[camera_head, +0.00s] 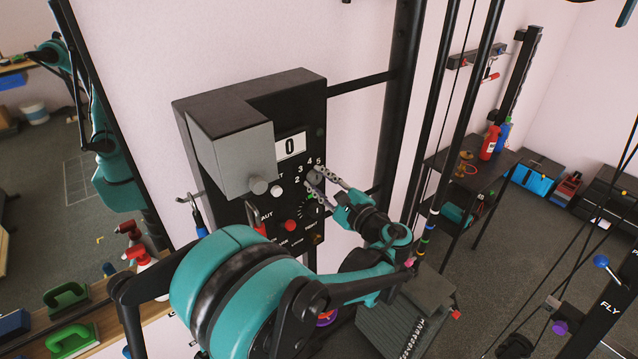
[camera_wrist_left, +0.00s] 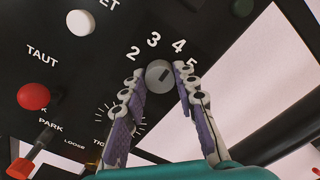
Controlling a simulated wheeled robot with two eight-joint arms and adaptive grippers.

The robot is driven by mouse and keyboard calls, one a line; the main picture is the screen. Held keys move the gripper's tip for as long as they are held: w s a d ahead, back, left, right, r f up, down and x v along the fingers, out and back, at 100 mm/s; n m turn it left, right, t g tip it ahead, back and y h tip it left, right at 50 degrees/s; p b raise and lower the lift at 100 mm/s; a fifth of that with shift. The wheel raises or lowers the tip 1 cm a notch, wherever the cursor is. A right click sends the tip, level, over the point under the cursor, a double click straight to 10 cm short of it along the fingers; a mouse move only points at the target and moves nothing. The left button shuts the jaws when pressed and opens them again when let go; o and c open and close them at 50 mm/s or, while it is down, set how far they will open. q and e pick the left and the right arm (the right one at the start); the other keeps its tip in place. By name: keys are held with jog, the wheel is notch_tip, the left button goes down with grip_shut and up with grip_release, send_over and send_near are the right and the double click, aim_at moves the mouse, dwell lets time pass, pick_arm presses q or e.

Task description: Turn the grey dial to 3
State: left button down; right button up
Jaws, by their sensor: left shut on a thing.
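The grey dial (camera_head: 314,177) sits on a black control panel (camera_head: 312,110), below a white display (camera_head: 291,146) reading 0. In the left wrist view the dial (camera_wrist_left: 158,76) is round, with the numbers 2, 3, 4 and 5 arched around its upper side. A short dark mark on its face slants up and right, roughly toward the 4; I cannot tell which end is the pointer. My left gripper (camera_head: 318,184) is shut on the dial, one fingertip on each side, as the left wrist view (camera_wrist_left: 160,84) also shows. My right gripper is not in view.
A grey box (camera_head: 232,158) with a round knob juts from the panel left of the dial. A white button (camera_wrist_left: 81,22), a red button (camera_wrist_left: 33,96) and a red-handled lever (camera_wrist_left: 20,167) are near. Black bars and cables run right of the panel.

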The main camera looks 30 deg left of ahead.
pick_arm(q)
jog(key=n, duration=0.4)
jog(key=shift+n+b, duration=0.3)
jog(key=shift+b, duration=0.05)
jog(key=shift+n, duration=1.8)
jog(key=c, duration=1.2)
grip_release()
jog(key=shift+o, duration=0.2)
jog(key=v, duration=1.2)
